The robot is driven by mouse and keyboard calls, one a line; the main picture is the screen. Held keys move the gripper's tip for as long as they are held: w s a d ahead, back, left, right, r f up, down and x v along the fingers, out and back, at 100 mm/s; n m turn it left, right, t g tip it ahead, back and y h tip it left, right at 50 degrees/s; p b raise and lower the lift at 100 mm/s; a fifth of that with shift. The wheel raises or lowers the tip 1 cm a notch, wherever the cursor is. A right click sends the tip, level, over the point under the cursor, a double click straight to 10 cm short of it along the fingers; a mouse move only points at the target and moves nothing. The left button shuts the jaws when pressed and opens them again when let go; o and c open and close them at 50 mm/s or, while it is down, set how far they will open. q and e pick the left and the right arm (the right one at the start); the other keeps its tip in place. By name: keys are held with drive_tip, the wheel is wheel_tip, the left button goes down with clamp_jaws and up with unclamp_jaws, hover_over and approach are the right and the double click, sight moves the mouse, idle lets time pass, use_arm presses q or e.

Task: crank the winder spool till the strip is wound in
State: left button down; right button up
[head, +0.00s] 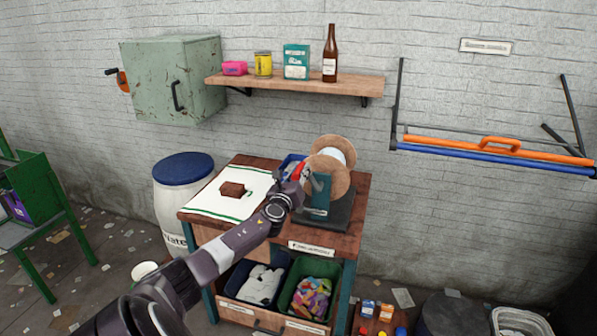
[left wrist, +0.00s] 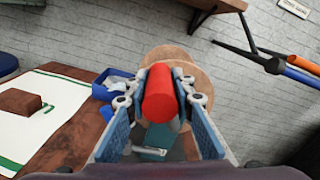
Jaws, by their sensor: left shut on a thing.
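The winder spool (head: 325,158) has wooden flanges and a white drum, and stands on a dark base (head: 340,215) with a teal stand at the right of the wooden table. The strip (head: 226,192) looks like a white cloth with green edge lines, flat on the table's left side. My left gripper (head: 300,172) is at the spool's near left side, shut on the red crank handle (left wrist: 160,95). In the left wrist view the handle sits between both fingers, with the spool flange (left wrist: 190,60) behind. My gripper hides part of the spool and crank. My right gripper is not in view.
A brown block (head: 232,189) lies on the white cloth. A blue bin (head: 290,162) stands behind my gripper. Bins of cloth and colored scraps (head: 312,297) sit below the tabletop. A shelf (head: 300,84) hangs above, and a blue-lidded barrel (head: 183,168) stands left.

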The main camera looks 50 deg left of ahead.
use_arm(q)
drive_tip(key=shift+r, duration=0.25)
drive_tip(key=c, duration=2.1)
unclamp_jaws()
drive_tip(key=o, duration=0.4)
drive_tip(key=shift+w+f, duration=0.1)
drive_tip(key=shift+f, duration=0.05)
drive_tip(key=shift+o, duration=0.2)
drive_tip(key=v, duration=1.2)
